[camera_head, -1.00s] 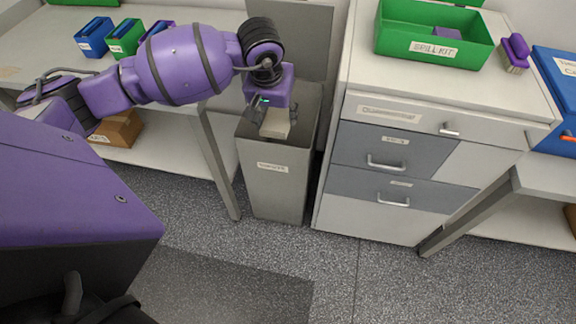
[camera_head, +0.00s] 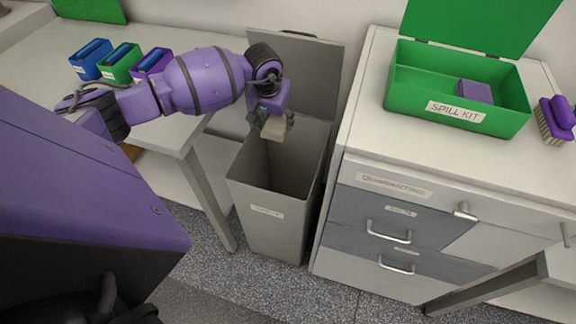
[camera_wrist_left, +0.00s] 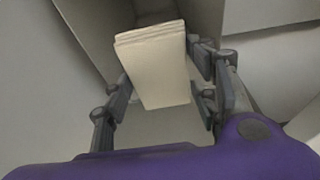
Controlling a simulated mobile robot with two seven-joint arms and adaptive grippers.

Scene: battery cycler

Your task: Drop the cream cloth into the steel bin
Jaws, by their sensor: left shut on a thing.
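The cream cloth (camera_head: 274,128) is a small folded block in the jaws of my left gripper (camera_head: 272,122). In the left wrist view the folded cloth (camera_wrist_left: 155,65) sits between the two fingers of the left gripper (camera_wrist_left: 165,95), which are shut on it. The steel bin (camera_head: 268,222) is a tall grey open box with a label on its front and its lid (camera_head: 315,75) raised at the back. The gripper and cloth are over the bin's open mouth, near its back rim. The bin's inside looks empty where I can see it. My right gripper is not in view.
A drawer cabinet (camera_head: 390,212) stands close right of the bin, with a green spill kit box (camera_head: 420,105) and a purple brush (camera_head: 556,118) on top. A white table (camera_head: 165,135) with small blue, green and purple boxes is at left.

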